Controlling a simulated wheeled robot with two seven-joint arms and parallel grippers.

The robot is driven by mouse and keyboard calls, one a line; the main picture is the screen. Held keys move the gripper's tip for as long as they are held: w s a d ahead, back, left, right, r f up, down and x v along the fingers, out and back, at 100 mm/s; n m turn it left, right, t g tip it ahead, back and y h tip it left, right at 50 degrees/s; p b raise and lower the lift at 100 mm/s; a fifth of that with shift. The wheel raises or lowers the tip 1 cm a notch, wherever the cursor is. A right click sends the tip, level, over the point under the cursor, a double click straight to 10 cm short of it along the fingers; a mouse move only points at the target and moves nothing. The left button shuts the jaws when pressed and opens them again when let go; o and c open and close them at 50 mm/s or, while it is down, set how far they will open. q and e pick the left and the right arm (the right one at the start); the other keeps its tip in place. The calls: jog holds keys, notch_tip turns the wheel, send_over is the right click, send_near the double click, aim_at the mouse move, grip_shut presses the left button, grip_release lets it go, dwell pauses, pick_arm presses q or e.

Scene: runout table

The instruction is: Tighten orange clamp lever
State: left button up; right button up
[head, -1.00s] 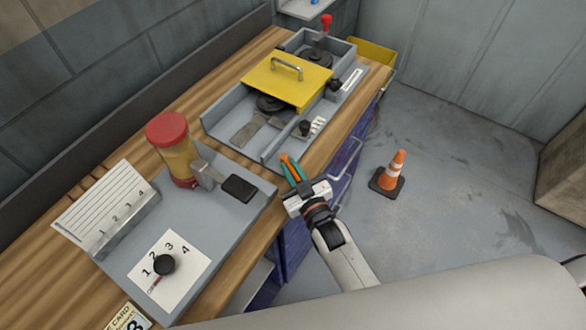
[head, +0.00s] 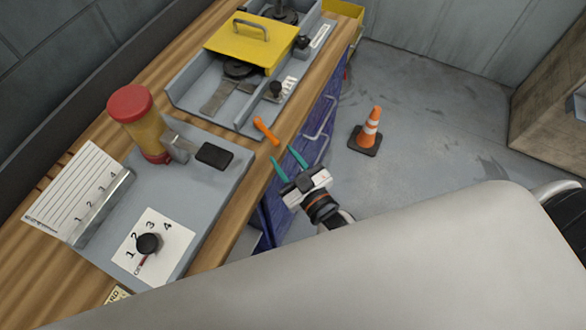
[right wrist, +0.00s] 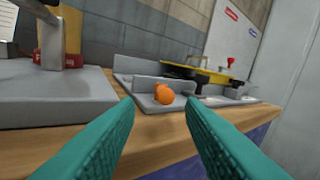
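The orange clamp lever (head: 266,131) sits at the near front corner of the grey machine tray (head: 188,92), by the table's front edge. It also shows in the right wrist view (right wrist: 163,93), seen end-on between my fingers and beyond them. My right gripper (head: 284,160) is open, its teal fingers spread and pointing toward the lever, with a gap between fingertips and lever. In the right wrist view the open fingers (right wrist: 160,112) hold nothing. My left gripper is not in view.
A grey plate with a red-capped yellow container (head: 138,122), a black-handled lever (head: 214,155) and a numbered dial (head: 149,243) lies left on the wooden table (head: 225,240). A yellow cover (head: 250,42) tops the tray. An orange cone (head: 369,130) stands on the floor.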

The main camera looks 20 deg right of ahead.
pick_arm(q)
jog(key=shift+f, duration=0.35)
pick_arm(e)
jog(key=shift+v, duration=1.6)
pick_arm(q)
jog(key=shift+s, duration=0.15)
pick_arm(e)
jog(key=shift+s, duration=0.1)
